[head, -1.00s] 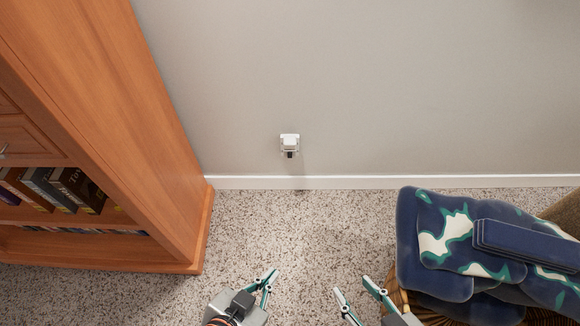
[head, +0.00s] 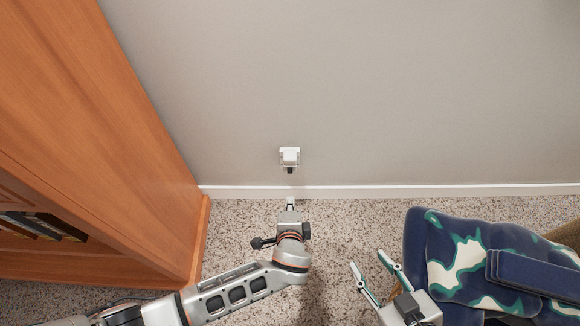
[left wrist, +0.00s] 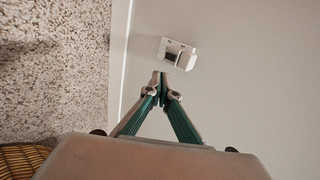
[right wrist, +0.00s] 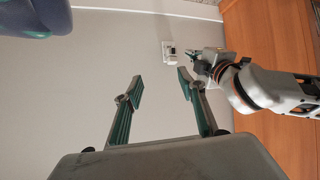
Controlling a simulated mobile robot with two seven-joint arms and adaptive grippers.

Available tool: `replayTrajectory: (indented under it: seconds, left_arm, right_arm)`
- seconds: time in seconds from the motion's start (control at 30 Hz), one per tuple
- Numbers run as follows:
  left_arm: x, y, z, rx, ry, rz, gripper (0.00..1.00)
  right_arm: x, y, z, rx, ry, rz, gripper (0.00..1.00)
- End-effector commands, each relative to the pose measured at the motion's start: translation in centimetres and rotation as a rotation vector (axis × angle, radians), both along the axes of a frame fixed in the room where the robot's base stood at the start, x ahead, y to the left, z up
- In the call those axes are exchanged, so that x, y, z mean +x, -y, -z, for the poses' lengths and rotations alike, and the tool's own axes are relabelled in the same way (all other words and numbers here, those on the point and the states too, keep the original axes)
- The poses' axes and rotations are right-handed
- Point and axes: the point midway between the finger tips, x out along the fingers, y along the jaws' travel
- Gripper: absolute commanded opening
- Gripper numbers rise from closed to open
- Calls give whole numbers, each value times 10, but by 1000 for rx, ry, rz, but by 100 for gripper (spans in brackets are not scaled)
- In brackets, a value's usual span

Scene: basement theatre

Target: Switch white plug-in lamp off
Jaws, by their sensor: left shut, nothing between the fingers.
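The white plug-in lamp (head: 290,156) sits on the grey wall a little above the baseboard, with a dark part at its lower end. It also shows in the left wrist view (left wrist: 186,61) and the right wrist view (right wrist: 170,50). My left gripper (head: 290,201) is just below the lamp in the head view. In the left wrist view its fingertips (left wrist: 160,76) meet, with nothing between them, close to the lamp but apart from it. My right gripper (head: 370,268) is open and empty, further back and to the right; its spread fingers (right wrist: 160,84) show in the right wrist view.
A wooden bookcase (head: 150,180) stands at the left, near my left arm. A basket with dark blue patterned cloth (head: 480,262) stands at the right, beside my right gripper. The speckled floor (head: 350,218) between them is clear.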

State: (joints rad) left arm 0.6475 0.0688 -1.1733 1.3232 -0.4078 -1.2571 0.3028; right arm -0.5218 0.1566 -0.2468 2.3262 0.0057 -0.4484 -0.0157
Motion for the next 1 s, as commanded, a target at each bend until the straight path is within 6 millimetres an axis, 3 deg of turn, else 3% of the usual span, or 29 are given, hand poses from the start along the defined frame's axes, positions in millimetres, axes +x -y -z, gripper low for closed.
replayTrajectory:
  seconds: [0.03,0.1,0.47,0.67,0.83,1.0]
  left_arm:
    - [-2,0,13,14,-5,9,0]
    - [0,-1,16,27,2,15,0]
    - [4,0,13,31,10,18,0]
    - [10,0,23,31,4,17,0]
    - [25,0,42,30,-4,18,0]
    - [45,-1,57,31,-5,17,0]
  right_arm:
    - [-3,-1,5,8,-5,-1,40]
    - [-1,-3,2,16,4,0,40]
    - [2,-4,-2,21,15,0,40]
    - [2,-9,0,40,12,3,40]
    - [3,-21,-1,89,16,8,40]
    - [12,-34,-14,157,45,21,40]
